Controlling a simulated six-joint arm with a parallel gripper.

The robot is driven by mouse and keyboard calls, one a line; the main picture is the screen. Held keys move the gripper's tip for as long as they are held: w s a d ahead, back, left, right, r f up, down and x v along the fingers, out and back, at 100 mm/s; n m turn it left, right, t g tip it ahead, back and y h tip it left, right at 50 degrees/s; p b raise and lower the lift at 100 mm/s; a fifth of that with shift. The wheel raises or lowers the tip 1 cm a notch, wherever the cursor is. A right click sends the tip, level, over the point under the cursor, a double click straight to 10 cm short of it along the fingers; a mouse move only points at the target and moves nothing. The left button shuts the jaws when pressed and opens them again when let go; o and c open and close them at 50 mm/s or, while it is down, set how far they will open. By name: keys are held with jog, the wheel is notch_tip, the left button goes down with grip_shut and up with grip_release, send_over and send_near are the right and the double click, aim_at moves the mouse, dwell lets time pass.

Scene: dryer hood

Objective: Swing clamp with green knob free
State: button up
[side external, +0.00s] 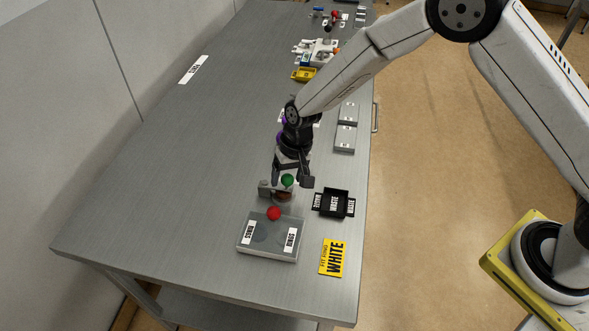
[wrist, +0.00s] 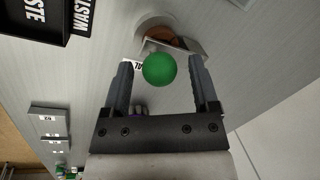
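The green knob (wrist: 159,69) is a round ball between the open fingers of my gripper (wrist: 160,85) in the wrist view, with a gap to each finger. In the side view the green knob (side external: 288,180) shows below my gripper (side external: 291,181), which points down with its fingers apart on either side. The clamp's body is mostly hidden; a grey and brown part (wrist: 172,42) shows behind the knob in the wrist view. A red knob (side external: 274,213) stands in front of it, over a grey box.
The grey box (side external: 270,251) has two white labels. Grey labelled blocks (side external: 346,138) line the table's right edge. The left of the table (side external: 170,170) is clear.

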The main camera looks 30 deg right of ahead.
grip_shut()
dwell(1.2)
